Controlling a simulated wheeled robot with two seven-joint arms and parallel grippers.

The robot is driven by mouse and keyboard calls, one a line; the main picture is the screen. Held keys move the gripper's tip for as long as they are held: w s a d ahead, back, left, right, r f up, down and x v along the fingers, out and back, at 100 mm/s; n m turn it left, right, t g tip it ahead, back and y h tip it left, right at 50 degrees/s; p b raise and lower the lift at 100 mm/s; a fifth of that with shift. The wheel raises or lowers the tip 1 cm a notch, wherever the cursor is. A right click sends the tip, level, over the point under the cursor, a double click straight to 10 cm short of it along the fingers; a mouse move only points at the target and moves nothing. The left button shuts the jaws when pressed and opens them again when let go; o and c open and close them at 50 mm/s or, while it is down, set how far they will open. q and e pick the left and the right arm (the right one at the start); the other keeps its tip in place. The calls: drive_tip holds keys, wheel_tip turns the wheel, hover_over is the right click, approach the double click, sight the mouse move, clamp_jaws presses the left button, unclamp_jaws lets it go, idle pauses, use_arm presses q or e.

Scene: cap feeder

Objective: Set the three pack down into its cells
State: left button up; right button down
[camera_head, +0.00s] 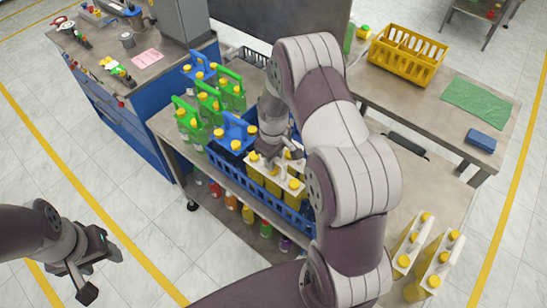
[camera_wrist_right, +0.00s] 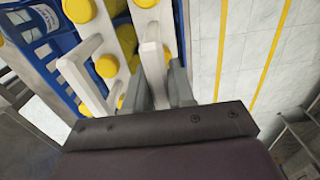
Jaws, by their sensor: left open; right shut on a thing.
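My right gripper (camera_head: 274,145) is shut on a white carrier pack (camera_head: 293,184) of yellow-capped yellow bottles. In the right wrist view its fingers (camera_wrist_right: 162,92) close around the white handle (camera_wrist_right: 151,50). The pack is in or just over the blue crate (camera_head: 294,216); how deep it sits is hard to tell. Another white pack (camera_head: 254,166) is close beside it on the left. A blue pack (camera_head: 234,134) is at the crate's left end. My left gripper (camera_head: 88,272) is open and empty, off the table at lower left. My right arm hides the crate's right end.
Two white packs (camera_head: 435,262) stand at the table's right end. Green packs (camera_head: 190,118) and a blue pack (camera_head: 200,70) stand at its left end. A yellow crate (camera_head: 407,52) is on the back table. Coloured bottles (camera_head: 248,214) stand on the lower shelf.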

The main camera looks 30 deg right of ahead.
drive_tip(key=shift+f, duration=0.15)
drive_tip(key=c, duration=1)
unclamp_jaws()
drive_tip(key=shift+o, duration=0.6)
wheel_tip(320, 180, up, 13)
drive_tip(key=b, duration=0.3)
drive_tip(key=shift+f, duration=0.1)
